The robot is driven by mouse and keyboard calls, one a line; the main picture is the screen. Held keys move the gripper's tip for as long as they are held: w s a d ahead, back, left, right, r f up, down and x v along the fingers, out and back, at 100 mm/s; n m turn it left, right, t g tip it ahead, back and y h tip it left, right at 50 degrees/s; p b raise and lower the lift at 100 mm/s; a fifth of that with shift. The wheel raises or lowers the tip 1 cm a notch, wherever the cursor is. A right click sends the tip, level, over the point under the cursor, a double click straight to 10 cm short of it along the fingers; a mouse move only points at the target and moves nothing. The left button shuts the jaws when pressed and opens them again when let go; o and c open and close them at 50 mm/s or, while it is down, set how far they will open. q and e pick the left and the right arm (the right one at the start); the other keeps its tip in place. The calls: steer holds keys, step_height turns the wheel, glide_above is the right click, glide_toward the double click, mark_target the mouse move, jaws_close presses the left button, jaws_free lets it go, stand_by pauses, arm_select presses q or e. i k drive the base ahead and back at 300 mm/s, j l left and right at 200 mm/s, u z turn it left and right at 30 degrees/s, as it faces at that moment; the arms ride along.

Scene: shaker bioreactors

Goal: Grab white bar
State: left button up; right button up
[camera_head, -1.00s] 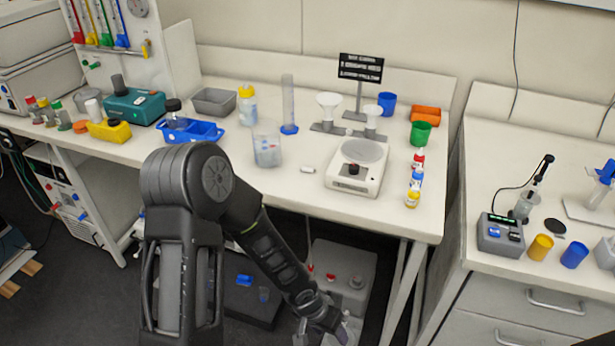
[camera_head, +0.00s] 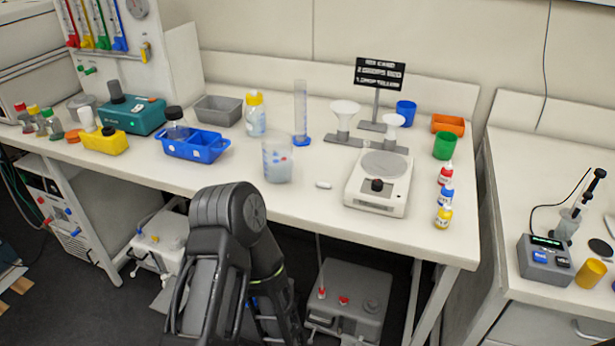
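A small white bar (camera_head: 323,184) lies on the white bench top, between the beaker and the balance. It is uncovered and nothing touches it. One of my arms stands in front of the bench at the lower left. Its elbow is bent up and its forearm runs down past the bottom edge, so its gripper is out of the picture. My other arm and its gripper do not show.
A beaker (camera_head: 277,160) stands left of the bar, and a balance (camera_head: 378,181) stands to its right. Several small bottles stand near the right end. Bench space in front of the bar is clear.

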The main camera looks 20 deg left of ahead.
mark_target(318, 183)
steer(key=i+j, duration=0.25)
steer(key=j, duration=0.15)
steer(key=i+j+u, duration=0.1)
steer(key=i+j, duration=0.15)
steer(key=j, duration=0.15)
steer(key=i+j, duration=0.25)
steer(key=j, duration=0.15)
steer(key=k+l+z, duration=0.25)
steer(key=l+z, duration=0.2)
steer(key=k+l+z, duration=0.2)
steer(key=l+z, duration=0.25)
steer(key=k+j, duration=0.05)
